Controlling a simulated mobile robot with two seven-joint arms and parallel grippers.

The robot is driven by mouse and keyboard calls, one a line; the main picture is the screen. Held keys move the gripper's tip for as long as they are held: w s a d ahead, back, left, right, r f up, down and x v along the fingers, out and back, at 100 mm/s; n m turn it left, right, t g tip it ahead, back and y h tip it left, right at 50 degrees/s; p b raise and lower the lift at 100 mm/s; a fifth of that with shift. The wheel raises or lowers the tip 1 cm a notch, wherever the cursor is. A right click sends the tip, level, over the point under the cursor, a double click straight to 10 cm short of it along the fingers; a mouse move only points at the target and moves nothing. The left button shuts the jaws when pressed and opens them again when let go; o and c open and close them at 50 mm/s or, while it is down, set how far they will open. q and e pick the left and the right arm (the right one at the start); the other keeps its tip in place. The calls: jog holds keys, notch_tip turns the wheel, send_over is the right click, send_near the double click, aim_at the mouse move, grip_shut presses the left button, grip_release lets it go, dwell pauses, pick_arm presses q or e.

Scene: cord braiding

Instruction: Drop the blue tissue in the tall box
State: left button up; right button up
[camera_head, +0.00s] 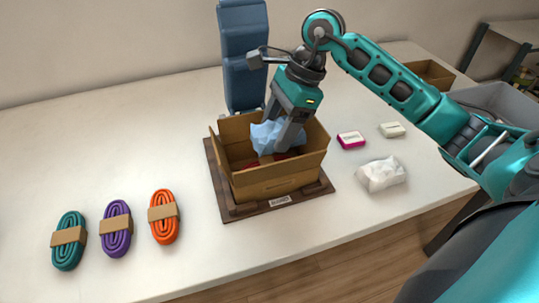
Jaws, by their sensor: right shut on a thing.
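The blue tissue (265,137) is a crumpled light-blue piece at the mouth of an open brown cardboard box (277,183). My right gripper (281,143) comes down from above and is shut on the tissue, with its fingers inside the box opening. The tissue's lower part is within the box walls; I cannot tell whether it touches what lies inside. Something dark red (282,158) shows on the box floor, partly hidden. My left gripper is not in view.
The box stands on a dark brown board (226,205). A tall blue-grey upright (245,60) stands behind it. White crumpled tissue (382,174), a pink-and-white block (350,140) and a pale block (392,130) lie right. Teal (69,241), purple (116,229) and orange (163,216) cord bundles lie left.

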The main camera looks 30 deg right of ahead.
notch_tip(320, 180, down, 5)
jog(key=b, duration=0.2)
jog(key=shift+b, duration=0.35)
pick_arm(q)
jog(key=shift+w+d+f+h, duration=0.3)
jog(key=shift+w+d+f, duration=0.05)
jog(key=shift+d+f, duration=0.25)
pick_arm(e)
jog(key=o, duration=1.1)
jog(key=shift+r, duration=0.1)
jog(key=p+v, duration=0.1)
jog(key=v, duration=1)
jog(key=shift+d+r, duration=0.2)
jog(key=shift+r, duration=0.15)
jog(key=shift+d+r, duration=0.2)
jog(key=shift+r, duration=0.2)
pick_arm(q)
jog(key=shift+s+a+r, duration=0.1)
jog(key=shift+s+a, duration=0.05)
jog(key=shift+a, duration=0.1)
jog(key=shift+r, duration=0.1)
